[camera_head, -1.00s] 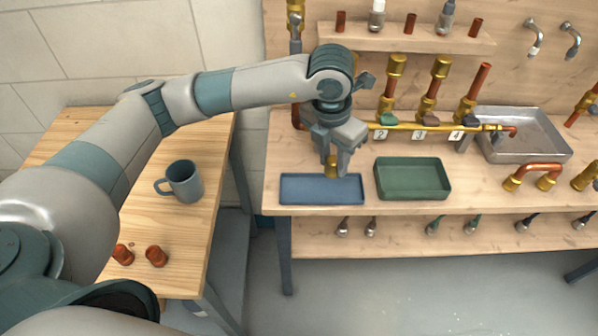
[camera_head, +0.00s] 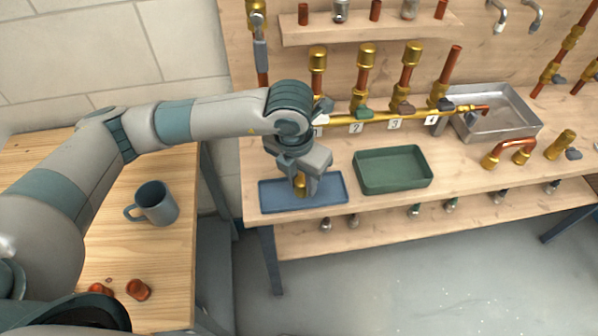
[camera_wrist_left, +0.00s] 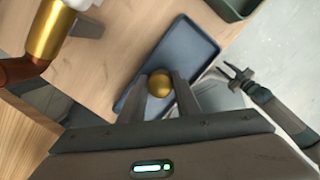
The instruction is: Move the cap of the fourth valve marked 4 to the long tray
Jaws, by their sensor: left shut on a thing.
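My left gripper (camera_head: 301,187) is shut on a small brass cap (camera_wrist_left: 160,84), which also shows between the fingers in the head view (camera_head: 301,184). The cap is over the middle of the long, shallow blue tray (camera_head: 270,201), low down; I cannot tell whether it touches the tray floor. The tray also shows in the left wrist view (camera_wrist_left: 190,40) and looks empty. The copper pipe of the valve marked 4 (camera_head: 451,65) has a bare top end. What looks like my right gripper (camera_wrist_left: 237,72) shows small in the left wrist view; its jaws are unclear.
A deeper green tray (camera_head: 393,184) stands just right of the blue tray. Brass-capped pipes (camera_head: 366,55) rise behind. A metal basin (camera_head: 505,125) is further right. A mug (camera_head: 158,204) stands on the left table.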

